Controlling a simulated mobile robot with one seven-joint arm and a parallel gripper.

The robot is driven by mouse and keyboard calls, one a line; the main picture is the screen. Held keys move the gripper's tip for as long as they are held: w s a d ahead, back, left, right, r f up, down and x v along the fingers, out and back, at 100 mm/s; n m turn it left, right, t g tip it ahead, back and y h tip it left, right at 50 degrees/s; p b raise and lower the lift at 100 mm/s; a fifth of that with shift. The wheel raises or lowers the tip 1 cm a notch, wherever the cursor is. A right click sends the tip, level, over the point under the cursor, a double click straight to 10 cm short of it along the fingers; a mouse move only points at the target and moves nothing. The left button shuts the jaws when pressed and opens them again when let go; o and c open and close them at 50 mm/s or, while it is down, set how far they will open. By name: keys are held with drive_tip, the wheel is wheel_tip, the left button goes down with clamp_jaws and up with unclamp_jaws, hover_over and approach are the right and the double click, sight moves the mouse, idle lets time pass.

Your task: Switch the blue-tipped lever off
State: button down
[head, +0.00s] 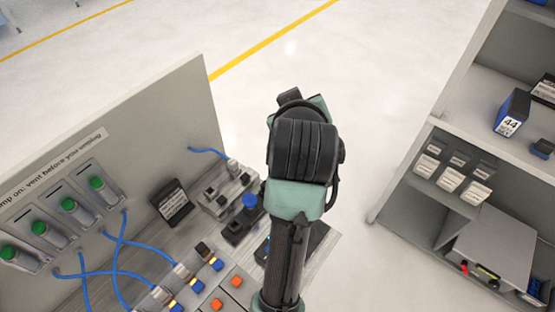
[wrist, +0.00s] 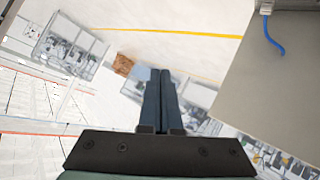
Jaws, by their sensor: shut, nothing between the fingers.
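A blue round tip (head: 249,201) on a dark base stands on the bench, just left of my arm in the head view. It looks like the blue-tipped lever, but its tilt and on or off position cannot be told. My gripper (wrist: 160,75) shows in the wrist view with its two dark fingers together and nothing between them. The fingers point over open floor, and the lever does not show in that view. In the head view my arm hides the fingers and part of the bench right of the lever.
A grey panel (head: 165,120) rises behind the bench, with several green-capped fittings and blue hoses (head: 120,240). Blue-ended connectors (head: 216,264) and orange squares (head: 237,281) lie in front. A grey shelf unit (head: 400,185) stands at right. Clear floor lies between.

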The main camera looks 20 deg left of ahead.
drive_tip(key=s+a+f+n+g+p, duration=0.1)
drive_tip(key=s+f+n+g, duration=0.2)
drive_tip(key=s+f+g, duration=0.2)
drive_tip(key=s+a+f+n+g+h+p, duration=0.1)
drive_tip(key=s+a+f+n+g+p, duration=0.1)
drive_tip(key=s+f+g, duration=0.3)
drive_tip(key=s+f, duration=0.4)
drive_tip(key=f, duration=0.4)
drive_tip(key=shift+s+a+f+n+g, duration=0.2)
drive_tip(key=shift+s+n+g, duration=0.1)
drive_tip(key=shift+s+n, duration=0.1)
drive_tip(key=f, duration=0.3)
drive_tip(key=a+f, duration=0.1)
drive_tip(key=f, duration=0.2)
drive_tip(key=f+p, duration=0.1)
drive_tip(key=f, duration=0.2)
drive_tip(key=shift+w+a, duration=0.25)
drive_tip(key=shift+w, duration=0.05)
drive_tip(key=shift+d+f, duration=0.1)
drive_tip(key=shift+f, duration=0.1)
drive_tip(key=shift+s+d+r+p, duration=0.2)
drive_tip(key=shift+d+r+p, duration=0.15)
drive_tip(key=shift+d+p, duration=0.2)
drive_tip(key=shift+s+d+r+p, duration=0.2)
drive_tip(key=shift+d+r+p, duration=0.1)
drive_tip(key=shift+d+p, duration=0.2)
drive_tip(key=shift+s+d+r, duration=0.15)
drive_tip(key=shift+s+d, duration=0.05)
drive_tip(key=shift+d, duration=0.25)
